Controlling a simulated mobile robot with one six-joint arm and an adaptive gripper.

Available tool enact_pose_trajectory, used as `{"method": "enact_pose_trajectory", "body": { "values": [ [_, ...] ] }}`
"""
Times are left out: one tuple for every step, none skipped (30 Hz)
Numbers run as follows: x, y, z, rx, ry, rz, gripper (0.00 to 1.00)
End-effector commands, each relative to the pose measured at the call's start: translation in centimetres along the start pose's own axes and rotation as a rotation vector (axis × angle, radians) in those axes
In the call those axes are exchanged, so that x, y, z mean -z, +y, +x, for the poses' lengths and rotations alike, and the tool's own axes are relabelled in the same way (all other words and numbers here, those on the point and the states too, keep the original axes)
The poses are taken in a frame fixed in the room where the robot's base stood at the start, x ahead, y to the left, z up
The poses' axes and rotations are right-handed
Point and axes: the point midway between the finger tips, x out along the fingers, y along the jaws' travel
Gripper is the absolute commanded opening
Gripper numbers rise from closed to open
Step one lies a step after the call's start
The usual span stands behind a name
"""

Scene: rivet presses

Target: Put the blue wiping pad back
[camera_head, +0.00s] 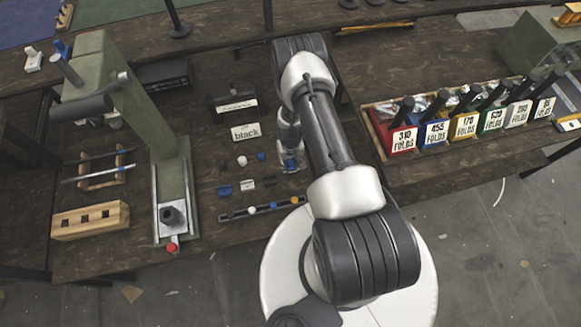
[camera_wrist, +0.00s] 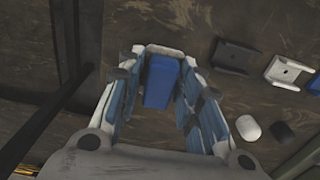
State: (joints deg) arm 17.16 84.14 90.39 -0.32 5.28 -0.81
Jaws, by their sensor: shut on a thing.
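The blue wiping pad (camera_wrist: 163,82) is a small blue block between the fingers of my gripper (camera_wrist: 163,85) in the wrist view. My gripper is shut on it, with a finger along each side. The wooden bench top shows behind it; I cannot tell whether the pad touches the wood. In the head view my gripper (camera_head: 290,158) is low over the bench, right of the small loose parts, and the pad is hard to make out there.
A black holder (camera_wrist: 235,56) and a white holder (camera_wrist: 288,72) lie right of my gripper. A rail with coloured knobs (camera_head: 262,208) lies at the front edge. A green press (camera_head: 150,130) stands left. Labelled bins (camera_head: 403,138) stand right. A "black" sign (camera_head: 246,131) is nearby.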

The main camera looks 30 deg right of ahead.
Motion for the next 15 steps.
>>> {"method": "enact_pose_trajectory", "body": {
  "values": [
    [-0.1,0.0,1.2,0.0,-0.002,0.0,0.07],
    [-0.1,0.0,1.8,0.0,-0.003,0.0,0.07],
    [-0.1,0.0,2.4,0.0,-0.002,0.0,0.07],
    [-0.1,0.0,2.8,0.0,-0.002,0.0,0.07],
    [-0.1,0.0,3.0,0.0,-0.002,0.0,0.07],
    [-0.1,0.0,3.1,0.0,-0.001,0.0,0.07],
    [-0.1,0.0,3.1,0.0,-0.001,0.0,0.07],
    [0.0,0.0,3.1,0.0,-0.001,0.0,0.07],
    [0.0,0.0,3.0,0.0,0.0,0.0,0.07],
    [0.0,0.0,3.0,0.0,-0.001,0.0,0.07],
    [-0.1,0.0,3.0,0.0,-0.001,0.0,0.07],
    [-0.1,0.0,3.0,0.0,-0.001,0.0,0.07],
    [-0.1,0.0,3.0,0.0,-0.001,0.0,0.07],
    [-0.1,0.0,3.0,0.0,-0.001,0.0,0.07],
    [-0.1,0.0,3.2,0.0,-0.001,0.0,0.07]
  ]
}}
